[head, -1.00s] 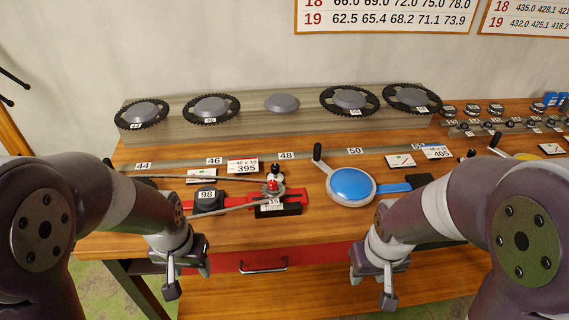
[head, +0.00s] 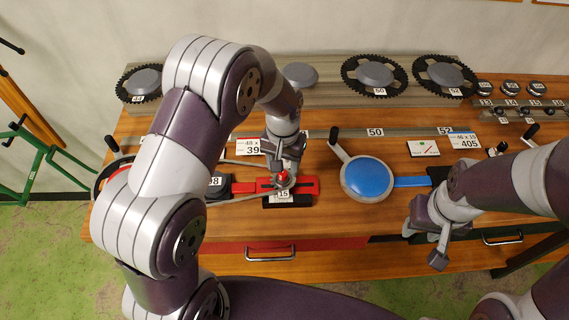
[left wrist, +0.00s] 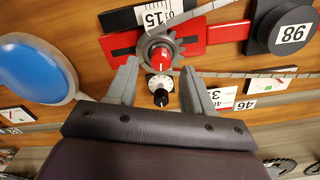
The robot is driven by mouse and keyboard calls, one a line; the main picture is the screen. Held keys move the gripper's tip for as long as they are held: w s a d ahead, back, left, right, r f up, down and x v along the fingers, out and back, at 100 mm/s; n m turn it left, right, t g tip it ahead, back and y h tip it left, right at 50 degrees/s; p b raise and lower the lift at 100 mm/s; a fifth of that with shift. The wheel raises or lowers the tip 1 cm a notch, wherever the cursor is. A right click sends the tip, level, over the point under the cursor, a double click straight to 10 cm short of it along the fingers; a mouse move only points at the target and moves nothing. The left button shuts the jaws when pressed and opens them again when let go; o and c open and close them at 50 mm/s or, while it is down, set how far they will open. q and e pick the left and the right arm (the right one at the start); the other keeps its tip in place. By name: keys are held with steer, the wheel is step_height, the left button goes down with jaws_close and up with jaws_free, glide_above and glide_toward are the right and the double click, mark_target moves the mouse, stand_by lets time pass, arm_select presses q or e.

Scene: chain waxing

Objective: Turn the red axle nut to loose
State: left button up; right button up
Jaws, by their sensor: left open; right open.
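The red axle nut (head: 282,176) sits on top of a small grey sprocket (left wrist: 172,36) with a block marked 15 on the red bar. In the left wrist view the nut (left wrist: 160,60) has a white pointer line. A white dial with a black knob (left wrist: 160,90) lies just nearer the palm. My left gripper (head: 284,166) is open over the nut. Its fingers (left wrist: 159,72) stand on either side with gaps, and the nut is near the fingertip line. How far above it they are, I cannot tell. My right gripper (head: 432,240) is open and empty at the bench's front.
A blue disc with a crank (head: 367,179) lies right of the sprocket. A black block marked 98 (left wrist: 285,30) is on the red bar. A chain (left wrist: 240,74) runs past the sprocket. Chainrings (head: 374,75) stand along the back. Bare wood (head: 335,215) lies in front.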

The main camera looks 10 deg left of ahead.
mark_target(283, 175)
arm_select(q)
steer(key=shift+w+f, duration=0.1)
steer(key=shift+f, duration=0.9)
steer(key=shift+s+a+f, duration=0.1)
steer(key=shift+s, duration=0.3)
steer(key=shift+w, duration=0.1)
steer(key=shift+c, duration=1.2)
steer(key=shift+w+f, duration=0.1)
jaws_close()
arm_select(e)
steer(key=shift+s+r, duration=0.15)
steer(key=shift+r, duration=0.15)
